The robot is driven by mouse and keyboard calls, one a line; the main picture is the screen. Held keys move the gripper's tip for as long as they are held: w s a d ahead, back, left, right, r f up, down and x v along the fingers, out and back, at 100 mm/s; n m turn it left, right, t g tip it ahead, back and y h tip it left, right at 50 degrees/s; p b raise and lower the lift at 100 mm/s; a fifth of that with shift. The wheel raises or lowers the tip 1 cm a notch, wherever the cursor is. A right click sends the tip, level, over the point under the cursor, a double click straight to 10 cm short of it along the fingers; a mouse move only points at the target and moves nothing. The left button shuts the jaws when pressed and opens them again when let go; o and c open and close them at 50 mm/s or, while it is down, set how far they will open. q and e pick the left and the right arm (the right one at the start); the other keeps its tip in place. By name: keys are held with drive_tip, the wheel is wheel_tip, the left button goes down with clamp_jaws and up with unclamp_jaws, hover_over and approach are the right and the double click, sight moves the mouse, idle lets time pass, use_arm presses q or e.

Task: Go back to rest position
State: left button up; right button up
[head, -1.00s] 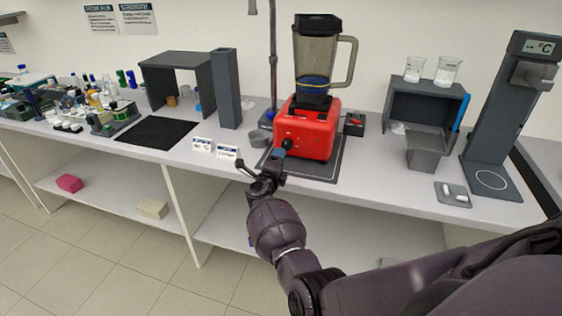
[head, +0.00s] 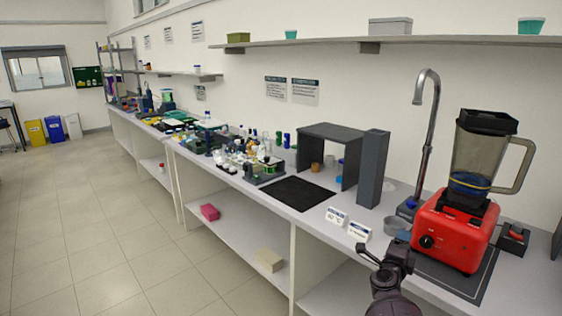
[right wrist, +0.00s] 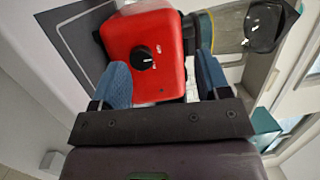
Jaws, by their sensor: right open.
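My right gripper (head: 382,254) is at the bottom of the head view, in front of the bench edge and left of the red blender. In the right wrist view, its two blue-padded fingers (right wrist: 163,78) stand apart with nothing held between them. The red blender base (head: 452,234) with its black knob shows beyond the fingers in the right wrist view (right wrist: 147,38). I cannot tell the exact gap between fingers and blender. My left gripper is not in view.
The blender jug (head: 478,160) stands on its base on a dark mat (head: 468,282). A tall grey column (head: 372,168) and a faucet (head: 428,130) stand behind. The floor (head: 120,240) at left is clear.

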drive_tip(key=w+a+r+n+t+y, duration=0.1)
drive_tip(key=a+r+n+t+y, duration=0.2)
drive_tip(key=r+n, duration=0.3)
drive_tip(key=s+a+f+n+t+y, duration=0.15)
drive_tip(key=s+a+n+y, duration=0.25)
drive_tip(key=s+n+y, duration=0.55)
drive_tip(key=s+a+f+n+g, duration=0.1)
drive_tip(key=s+f+n+g, duration=0.1)
drive_tip(key=s+f, duration=0.5)
drive_tip(key=s+f+n+g+h, duration=0.1)
drive_tip(key=s+f+n+g, duration=0.2)
drive_tip(key=s, duration=1.2)
drive_tip(key=s+a+f+n+g, duration=0.1)
drive_tip(key=s+f+n+g, duration=0.2)
drive_tip(key=s+f, duration=0.8)
drive_tip(key=f+n, duration=0.1)
drive_tip(key=n, duration=0.1)
drive_tip(key=shift+a+n+b, duration=0.3)
drive_tip(key=shift+n+b, duration=0.05)
drive_tip(key=shift+b, duration=0.05)
